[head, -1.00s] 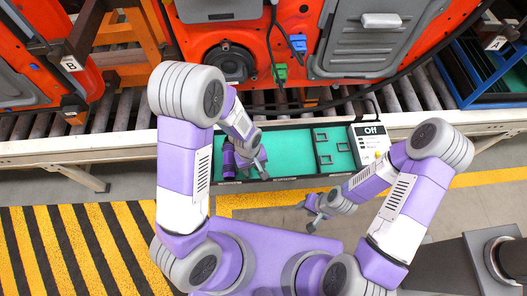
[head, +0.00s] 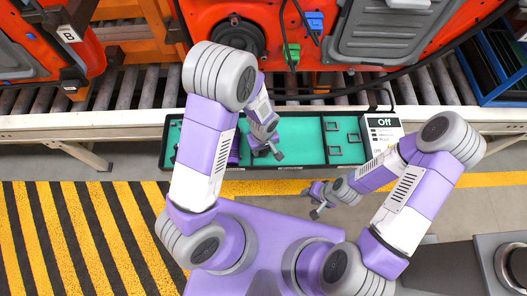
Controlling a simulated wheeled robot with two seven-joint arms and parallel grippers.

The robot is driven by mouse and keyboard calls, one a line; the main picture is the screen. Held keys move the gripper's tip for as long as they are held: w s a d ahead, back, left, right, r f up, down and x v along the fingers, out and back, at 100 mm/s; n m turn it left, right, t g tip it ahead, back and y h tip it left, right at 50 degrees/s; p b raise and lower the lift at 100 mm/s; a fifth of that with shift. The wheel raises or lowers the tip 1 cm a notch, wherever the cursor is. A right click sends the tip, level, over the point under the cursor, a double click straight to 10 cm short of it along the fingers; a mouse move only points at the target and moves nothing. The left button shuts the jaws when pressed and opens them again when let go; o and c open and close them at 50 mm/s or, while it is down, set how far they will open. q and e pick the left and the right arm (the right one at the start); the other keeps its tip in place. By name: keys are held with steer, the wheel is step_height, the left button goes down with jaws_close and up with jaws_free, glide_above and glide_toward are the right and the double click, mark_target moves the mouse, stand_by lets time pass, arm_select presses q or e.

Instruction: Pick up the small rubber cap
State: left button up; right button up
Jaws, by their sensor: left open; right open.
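My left gripper (head: 272,153) is open and empty over the front middle part of the teal tray (head: 295,144). I cannot make out a rubber cap for certain. Small dark pieces (head: 175,153) lie at the tray's left end, too small to identify. My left forearm and wrist hide part of the tray, where a purple and dark object (head: 235,150) shows partly behind them. My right gripper (head: 316,204) is open and empty, in front of the tray, over the floor.
Several dark square clips (head: 334,151) lie in the tray's right part. A white control box (head: 383,133) reading "Off" stands at its right end. A roller conveyor (head: 140,88) with orange door panels (head: 280,20) runs behind. Cables hang near the green connector (head: 291,55).

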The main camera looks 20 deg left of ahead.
arm_select(q)
jaws_close()
step_height(320, 180, up, 10)
steer(key=p, duration=0.3)
stand_by(0.3)
steer(key=shift+c, duration=1.9)
jaws_free()
jaws_close()
